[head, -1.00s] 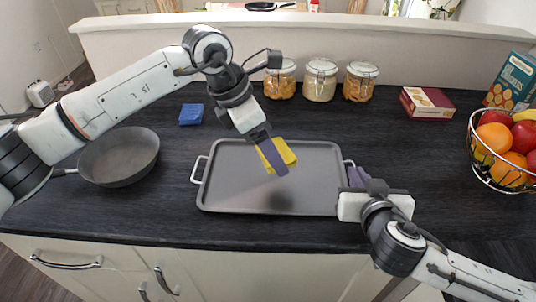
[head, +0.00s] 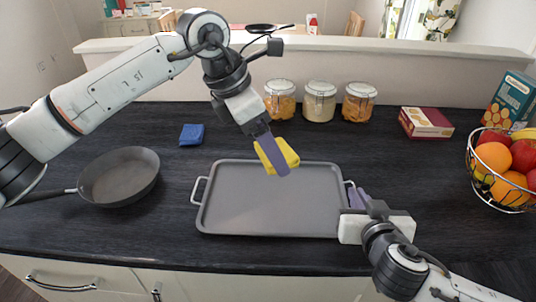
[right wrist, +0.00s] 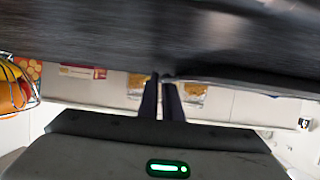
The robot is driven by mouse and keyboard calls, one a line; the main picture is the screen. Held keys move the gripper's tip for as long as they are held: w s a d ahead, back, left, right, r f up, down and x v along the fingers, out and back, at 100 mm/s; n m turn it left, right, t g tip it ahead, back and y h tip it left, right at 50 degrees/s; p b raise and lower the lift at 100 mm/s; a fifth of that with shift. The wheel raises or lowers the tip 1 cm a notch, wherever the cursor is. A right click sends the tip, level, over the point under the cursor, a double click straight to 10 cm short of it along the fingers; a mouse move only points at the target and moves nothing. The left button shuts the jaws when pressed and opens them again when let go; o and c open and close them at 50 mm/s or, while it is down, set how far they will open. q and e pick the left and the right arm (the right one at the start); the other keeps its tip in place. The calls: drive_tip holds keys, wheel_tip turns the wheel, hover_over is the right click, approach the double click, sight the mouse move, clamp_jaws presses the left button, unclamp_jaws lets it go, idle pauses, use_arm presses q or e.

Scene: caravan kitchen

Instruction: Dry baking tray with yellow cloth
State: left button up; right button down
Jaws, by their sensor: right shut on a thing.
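The grey baking tray (head: 250,212) lies flat on the dark worktop in the head view, with a light handle at each short end. My left gripper (head: 273,152) is shut on the yellow cloth (head: 289,150), which overlaps the tray's far edge in the picture and appears raised above it. One purple finger covers part of the cloth. My right gripper (head: 356,198) is shut on the tray's right handle (head: 349,184), partly hidden by the fingers. In the right wrist view its two dark fingers (right wrist: 162,82) are close together at the tray's edge.
A dark frying pan (head: 118,177) stands left of the tray, and a blue sponge (head: 192,134) lies behind the pan. Three glass jars (head: 319,102), a red box (head: 426,123) and a wire fruit basket (head: 488,185) stand behind and to the right. Worktop between tray and basket is clear.

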use_arm(q)
drive_tip(key=shift+r, duration=0.5)
use_arm(e)
drive_tip(key=c, duration=1.9)
unclamp_jaws()
drive_tip(key=shift+o, duration=0.2)
